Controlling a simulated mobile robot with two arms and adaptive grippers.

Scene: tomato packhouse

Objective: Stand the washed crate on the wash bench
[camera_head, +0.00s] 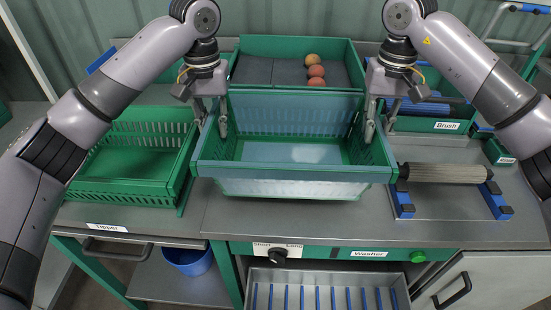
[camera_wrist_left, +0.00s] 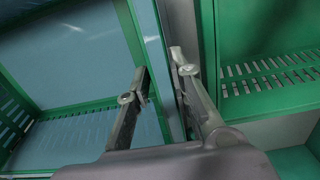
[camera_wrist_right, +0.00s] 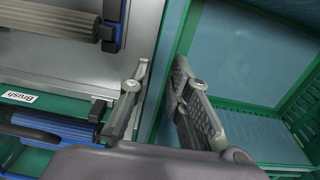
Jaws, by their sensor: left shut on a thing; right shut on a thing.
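The washed crate (camera_head: 293,172) is green with a bluish, wet-looking sheen and shows empty in the middle of the head view, open side up. My left gripper (camera_head: 212,120) is shut on its left side wall; the left wrist view shows that wall (camera_wrist_left: 152,40) between the fingers. My right gripper (camera_head: 380,122) is shut on its right side wall, which the right wrist view shows between the fingers (camera_wrist_right: 162,70). The crate looks roughly level over the steel wash bench (camera_head: 240,222). I cannot tell whether its bottom touches the bench.
A green slatted crate (camera_head: 125,195) stands close on the left, by the Tipper label. Behind is a green tray (camera_head: 290,88) with 3 tomatoes. On the right are a roller (camera_head: 440,173) on blue supports and a Brush bin (camera_head: 430,125). A washer drawer (camera_head: 325,280) is below.

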